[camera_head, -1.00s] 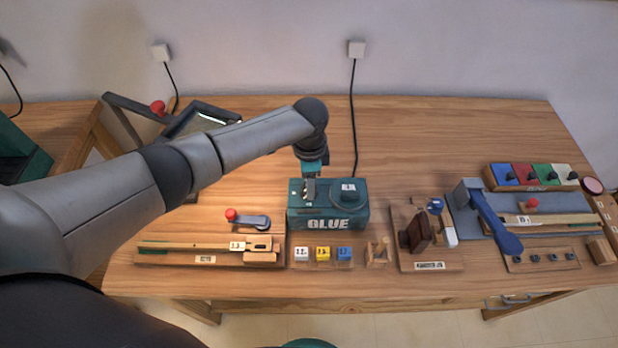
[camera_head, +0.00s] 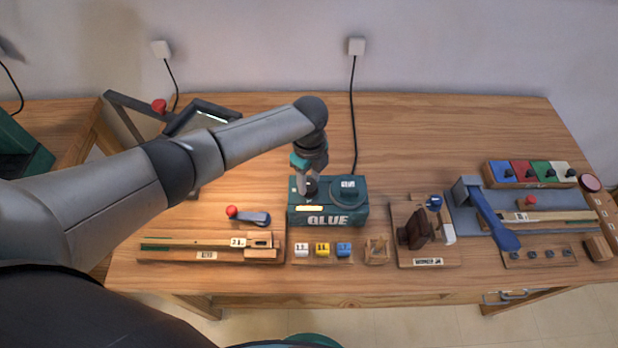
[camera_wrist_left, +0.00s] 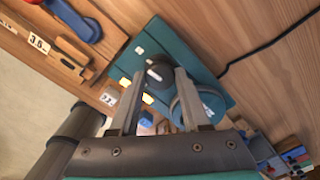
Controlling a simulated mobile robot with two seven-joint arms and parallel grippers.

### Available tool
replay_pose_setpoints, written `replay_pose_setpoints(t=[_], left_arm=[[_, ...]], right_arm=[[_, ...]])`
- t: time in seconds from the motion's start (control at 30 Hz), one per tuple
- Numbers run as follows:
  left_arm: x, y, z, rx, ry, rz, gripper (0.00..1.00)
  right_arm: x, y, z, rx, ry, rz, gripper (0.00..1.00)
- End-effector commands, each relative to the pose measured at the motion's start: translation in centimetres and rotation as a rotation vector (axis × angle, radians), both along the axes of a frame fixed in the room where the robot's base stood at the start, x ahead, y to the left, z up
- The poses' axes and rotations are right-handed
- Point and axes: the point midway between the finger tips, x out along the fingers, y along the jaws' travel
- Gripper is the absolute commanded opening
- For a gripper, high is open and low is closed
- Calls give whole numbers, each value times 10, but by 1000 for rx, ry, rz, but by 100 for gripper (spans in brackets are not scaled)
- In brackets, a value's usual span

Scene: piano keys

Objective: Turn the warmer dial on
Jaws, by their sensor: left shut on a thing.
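The teal glue warmer (camera_head: 355,213), lettered GLUE, stands near the middle of the bench. Its black dial (camera_wrist_left: 160,70) has a white mark and sits on the top at the left side, between my left fingers. My left gripper (camera_head: 309,188) points down over it and is shut on the dial; it also shows in the left wrist view (camera_wrist_left: 159,76). In the head view the gripper mostly hides the dial. A pale yellow strip (camera_head: 309,208) glows on the warmer's front. The round lidded pot (camera_head: 348,188) is right of the dial. My right gripper is not in view.
A red-knobbed lever (camera_head: 250,216) and a long wooden jig (camera_head: 200,250) lie left of the warmer. Small coloured blocks (camera_head: 322,249) are in front. Other tools fill the right side. A black cord (camera_head: 353,120) runs behind; the back middle is clear.

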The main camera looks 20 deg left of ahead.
Motion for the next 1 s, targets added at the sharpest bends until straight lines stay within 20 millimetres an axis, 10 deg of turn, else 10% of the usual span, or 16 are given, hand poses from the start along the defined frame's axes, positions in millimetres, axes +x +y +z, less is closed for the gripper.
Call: replay_pose_setpoints(t=[0.73, 0.77, 1.0], left_arm=[[0, -2, 1, -4, -1, -93, 0], [1, -2, 1, -4, -1, -93, 48], [0, -1, 1, -3, -1, -92, 75]], right_arm=[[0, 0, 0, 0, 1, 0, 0], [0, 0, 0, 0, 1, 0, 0], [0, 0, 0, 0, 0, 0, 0]])
